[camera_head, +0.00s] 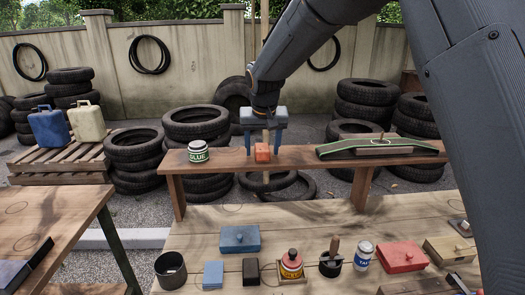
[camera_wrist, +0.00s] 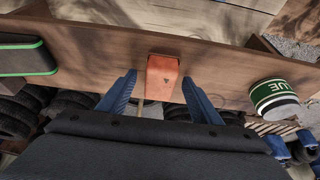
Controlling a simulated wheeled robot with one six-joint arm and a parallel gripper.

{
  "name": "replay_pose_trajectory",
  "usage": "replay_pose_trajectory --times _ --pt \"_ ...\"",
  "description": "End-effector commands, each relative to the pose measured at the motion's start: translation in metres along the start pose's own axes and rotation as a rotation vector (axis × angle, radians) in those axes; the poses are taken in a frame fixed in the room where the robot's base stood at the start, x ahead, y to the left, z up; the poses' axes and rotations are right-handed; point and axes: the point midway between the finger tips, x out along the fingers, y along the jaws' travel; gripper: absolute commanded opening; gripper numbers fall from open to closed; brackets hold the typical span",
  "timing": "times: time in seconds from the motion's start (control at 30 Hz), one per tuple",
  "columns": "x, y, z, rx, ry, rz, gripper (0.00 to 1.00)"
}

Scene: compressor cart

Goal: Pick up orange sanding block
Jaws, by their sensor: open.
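The orange sanding block (camera_head: 262,153) sits on the raised wooden shelf, near its middle. In the wrist view the block (camera_wrist: 162,76) lies between and just beyond the two blue fingertips. My gripper (camera_head: 264,146) is above the shelf with its blue fingers spread to either side of the block. In the wrist view my gripper (camera_wrist: 160,80) is open and empty, with a gap visible between each finger and the block. I cannot tell the exact height of the fingertips over the shelf.
On the shelf (camera_head: 230,161), a glue can (camera_head: 198,151) stands left and a dark green-edged object (camera_head: 375,146) lies right. The lower bench holds a blue box (camera_head: 240,239), a red box (camera_head: 402,257), a dark cup (camera_head: 171,271) and other items. Tires (camera_head: 195,122) are stacked behind.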

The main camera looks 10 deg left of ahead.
Motion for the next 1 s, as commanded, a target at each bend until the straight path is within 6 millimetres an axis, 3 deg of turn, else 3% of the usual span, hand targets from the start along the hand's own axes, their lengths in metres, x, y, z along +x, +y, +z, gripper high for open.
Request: replay_pose_trajectory --times 0.17,0.43,0.77,1.0 --pt "0.0 0.0 0.0 0.0 0.0 0.0 0.59" --pt "0.0 0.0 0.0 0.0 0.0 0.0 0.15" --pt "-0.006 0.0 -0.003 0.001 0.003 -0.001 0.13" --pt "-0.043 -0.001 -0.019 0.0 0.005 -0.002 0.13"
